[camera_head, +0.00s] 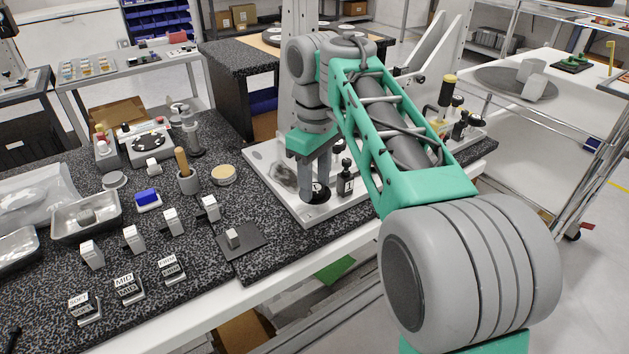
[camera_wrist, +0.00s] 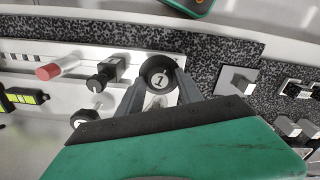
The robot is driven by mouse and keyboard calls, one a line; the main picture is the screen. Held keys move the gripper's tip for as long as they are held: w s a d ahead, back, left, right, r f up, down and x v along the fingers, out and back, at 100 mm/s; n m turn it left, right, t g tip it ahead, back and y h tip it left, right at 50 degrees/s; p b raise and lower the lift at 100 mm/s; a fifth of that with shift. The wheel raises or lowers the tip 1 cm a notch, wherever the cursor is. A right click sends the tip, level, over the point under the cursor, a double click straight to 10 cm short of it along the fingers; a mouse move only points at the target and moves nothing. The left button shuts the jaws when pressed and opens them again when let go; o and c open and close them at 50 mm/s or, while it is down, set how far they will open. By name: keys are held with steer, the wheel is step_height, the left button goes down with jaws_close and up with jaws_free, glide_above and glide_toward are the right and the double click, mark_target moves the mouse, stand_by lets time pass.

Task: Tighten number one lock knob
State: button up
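The number one lock knob (camera_wrist: 161,77) is a round black knob with a white disc marked "1". In the head view the knob (camera_head: 317,193) sits low on the white mirror fixture plate (camera_head: 331,209). My gripper (camera_wrist: 160,80) points down at it, with one grey finger on each side of the knob. In the head view my gripper (camera_head: 316,184) is right at the knob. The fingers lie close along its edges with little or no gap; whether they press on it cannot be told. The knob's lower part is hidden.
A black knob on a post (camera_head: 345,180) stands just right of my gripper. Labelled blocks, a dark pad with a small block (camera_head: 233,238) and trays cover the speckled table to the left.

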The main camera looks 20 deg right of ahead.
jaws_close()
